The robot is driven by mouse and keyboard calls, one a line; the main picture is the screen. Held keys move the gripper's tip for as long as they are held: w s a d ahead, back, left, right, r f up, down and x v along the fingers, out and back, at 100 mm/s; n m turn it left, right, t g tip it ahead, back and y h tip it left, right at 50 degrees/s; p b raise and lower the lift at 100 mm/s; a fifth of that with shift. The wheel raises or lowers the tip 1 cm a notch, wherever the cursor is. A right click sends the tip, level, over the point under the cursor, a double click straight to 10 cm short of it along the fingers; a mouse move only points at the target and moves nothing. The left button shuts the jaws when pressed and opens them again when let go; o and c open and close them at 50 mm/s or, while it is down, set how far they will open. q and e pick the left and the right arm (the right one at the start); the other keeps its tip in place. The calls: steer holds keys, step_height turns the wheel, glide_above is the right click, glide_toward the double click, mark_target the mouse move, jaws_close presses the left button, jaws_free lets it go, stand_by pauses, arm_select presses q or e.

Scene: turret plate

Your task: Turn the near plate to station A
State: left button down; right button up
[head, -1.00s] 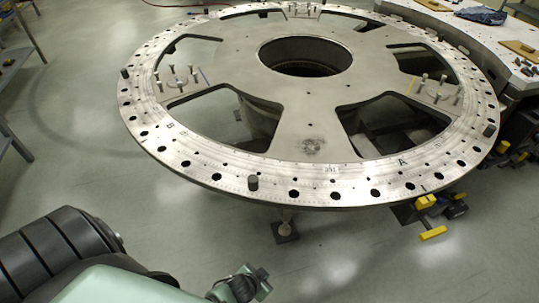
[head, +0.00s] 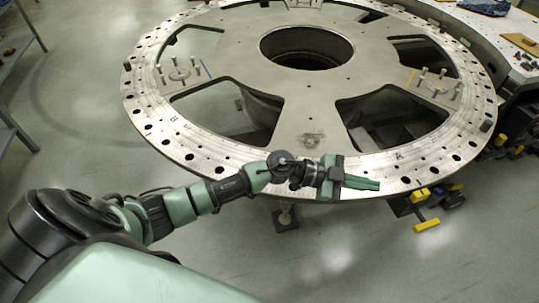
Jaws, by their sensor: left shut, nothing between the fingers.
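The near plate (head: 285,120) is a large metal ring with spokes, a round centre hole and many holes along its rim. A letter A is marked on the rim at the front right (head: 399,154), and a B at the left (head: 174,121). My left gripper (head: 378,184) is shut and empty. It appears over the front rim, just left of and below the A mark, with its fingers pointing right. I cannot tell whether it touches the plate. My left forearm hides part of the front rim. My right gripper is not in view.
A yellow-handled lever (head: 426,226) sits below the rim at the front right. A second metal plate (head: 490,40) with a blue cloth (head: 485,6) lies at the upper right. A shelf (head: 15,60) stands at the far left. The floor in front is clear.

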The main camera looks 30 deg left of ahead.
arm_select(q)
steer(key=s+a+f+m+g+y, duration=0.1)
steer(key=s+a+f+g+y, duration=0.1)
steer(key=a+f+g+y, duration=0.5)
steer(key=a+r+n+y, duration=0.1)
steer(key=a+n+y, duration=0.2)
steer(key=a, duration=1.8)
steer(key=y+p, duration=0.1)
steer(key=y, duration=0.3)
steer(key=shift+r+n, duration=0.15)
steer(key=shift+n, duration=0.15)
steer(key=shift+s+a, duration=0.3)
steer(key=shift+a, duration=0.45)
steer(key=shift+s+a, duration=0.25)
steer(key=shift+a, duration=0.45)
steer(key=shift+s+a, duration=0.3)
steer(key=shift+a, duration=0.45)
steer(key=s+a, duration=0.2)
steer(key=a, duration=0.6)
steer(key=shift+s+a+b, duration=0.25)
steer(key=shift+s+b, duration=0.05)
steer(key=shift+b, duration=0.05)
stand_by(1.2)
